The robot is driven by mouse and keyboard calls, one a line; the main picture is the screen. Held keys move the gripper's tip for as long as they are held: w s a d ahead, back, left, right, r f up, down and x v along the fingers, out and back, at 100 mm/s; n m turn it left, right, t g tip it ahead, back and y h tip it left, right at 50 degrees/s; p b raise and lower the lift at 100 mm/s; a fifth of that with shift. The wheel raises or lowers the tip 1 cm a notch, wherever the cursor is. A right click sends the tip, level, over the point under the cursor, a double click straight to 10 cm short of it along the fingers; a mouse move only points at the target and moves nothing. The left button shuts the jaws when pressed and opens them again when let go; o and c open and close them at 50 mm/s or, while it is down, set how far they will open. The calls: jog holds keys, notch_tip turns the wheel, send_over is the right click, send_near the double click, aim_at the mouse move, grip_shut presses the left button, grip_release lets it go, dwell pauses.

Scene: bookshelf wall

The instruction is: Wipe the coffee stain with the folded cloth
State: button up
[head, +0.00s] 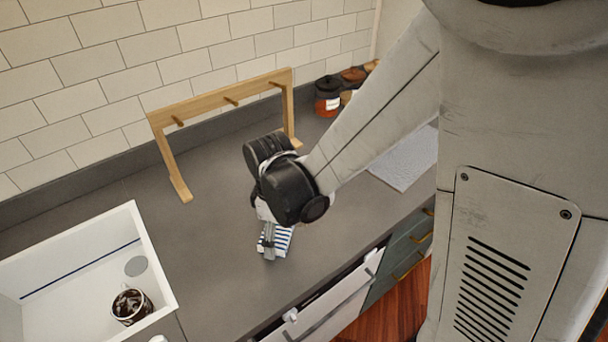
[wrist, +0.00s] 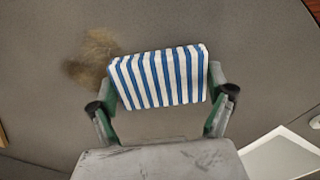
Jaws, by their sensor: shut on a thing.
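The folded cloth (wrist: 160,77) has blue and white stripes. It sits between the fingers of my gripper (wrist: 160,95) in the wrist view, and the gripper is shut on it. The coffee stain (wrist: 93,58) is a brown smear on the grey counter, just left of the cloth in the wrist view; the cloth may hide part of it. In the head view my gripper (head: 268,240) points down over the counter, with the striped cloth (head: 283,240) at its fingers. I cannot tell whether the cloth touches the counter. The stain is not visible in the head view.
A wooden rack with pegs (head: 220,103) stands behind my gripper. A white sink (head: 150,250) holding a dark-filled mug (head: 130,306) is at the left. Jars (head: 328,97) and a light mat (head: 405,160) are at the right. Drawers (head: 335,305) run below the counter's front edge.

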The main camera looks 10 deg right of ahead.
jog(key=shift+s+a, duration=0.15)
jog(key=shift+a, duration=0.2)
notch_tip(320, 180, up, 3)
jog(key=shift+s+r+p, duration=0.1)
jog(key=shift+r+p, duration=0.05)
jog(key=shift+p, duration=0.7)
jog(key=shift+a+r+p, duration=0.1)
jog(key=shift+r+p, duration=0.35)
jog(key=shift+r, duration=0.25)
jog(key=shift+r+p, duration=1.05)
jog(key=shift+r, duration=0.65)
